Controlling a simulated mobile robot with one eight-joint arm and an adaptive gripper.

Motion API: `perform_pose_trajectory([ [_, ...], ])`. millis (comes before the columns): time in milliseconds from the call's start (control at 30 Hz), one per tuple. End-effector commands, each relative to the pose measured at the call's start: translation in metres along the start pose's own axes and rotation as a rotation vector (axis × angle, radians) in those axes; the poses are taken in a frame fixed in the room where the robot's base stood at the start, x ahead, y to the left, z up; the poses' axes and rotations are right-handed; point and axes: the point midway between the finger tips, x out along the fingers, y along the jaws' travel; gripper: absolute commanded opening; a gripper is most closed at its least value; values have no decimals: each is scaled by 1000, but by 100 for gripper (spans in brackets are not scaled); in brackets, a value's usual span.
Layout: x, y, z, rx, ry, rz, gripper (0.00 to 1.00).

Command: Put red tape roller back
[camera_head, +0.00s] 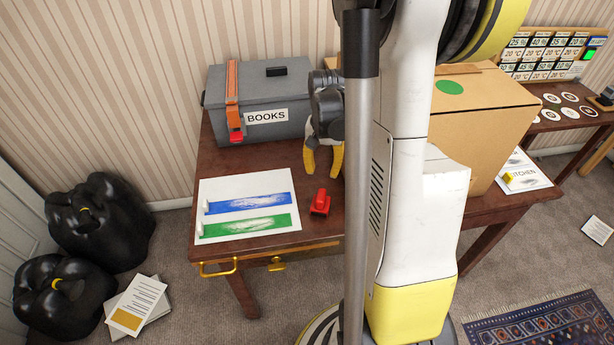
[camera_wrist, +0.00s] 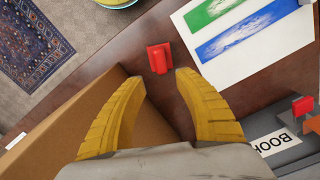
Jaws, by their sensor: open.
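The red tape roller (camera_head: 320,202) stands on the brown wooden table, just right of a white sheet (camera_head: 216,187) with a blue and a green band. In the wrist view the red tape roller (camera_wrist: 158,58) lies beyond the gap between my fingertips, touching neither. My gripper (camera_head: 323,163) has its yellow fingers pointing down over the table, behind the roller in the head view. It is open and empty, as the wrist view also shows for my gripper (camera_wrist: 162,72).
A grey box labelled BOOKS (camera_head: 260,100) with an orange strap stands at the back left of the table. A large cardboard box (camera_head: 485,105) stands at the right. A drawer with a brass handle (camera_head: 218,268) is at the front. Black bags (camera_head: 100,225) lie on the floor.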

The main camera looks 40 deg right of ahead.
Motion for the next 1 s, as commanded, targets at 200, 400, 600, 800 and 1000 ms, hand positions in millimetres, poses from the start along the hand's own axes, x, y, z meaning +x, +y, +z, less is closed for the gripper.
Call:
perform_pose_trajectory([
  [200,-21,-16,14,-68,39,-15,38],
  [400,-84,-63,75,-320,190,-81,38],
  [600,-132,-94,154,-606,367,-171,38],
  [800,-150,-104,214,-821,508,-253,38],
  [1000,-154,-105,237,-907,569,-290,38],
])
